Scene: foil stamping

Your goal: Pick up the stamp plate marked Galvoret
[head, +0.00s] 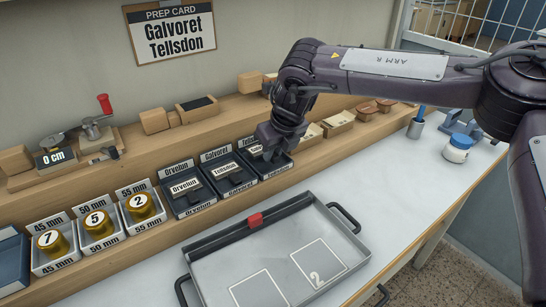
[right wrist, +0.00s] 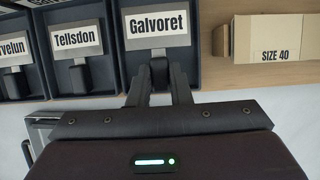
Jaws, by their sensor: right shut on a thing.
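The stamp plate marked Galvoret (right wrist: 156,27) lies in the rightmost dark bin (right wrist: 203,52), its white label facing up. It also shows in the head view (head: 255,149), partly covered by my gripper. My right gripper (right wrist: 160,78) is shut on the plate's dark handle, its fingers on either side of it. In the head view the right gripper (head: 270,156) reaches down into that bin. The Tellsdon plate (head: 224,170) lies in the middle bin and the Orvelun plate (head: 185,186) in the left bin. My left gripper is not in view.
A grey tray (head: 212,285) with outlined squares stands in front of the bins. Cylinders marked 7, 5 and 2 (head: 139,204) sit in bins to the left. A SIZE 40 box (right wrist: 268,40) is right of the gripper. A prep card (head: 170,32) reads Galvoret, Tellsdon.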

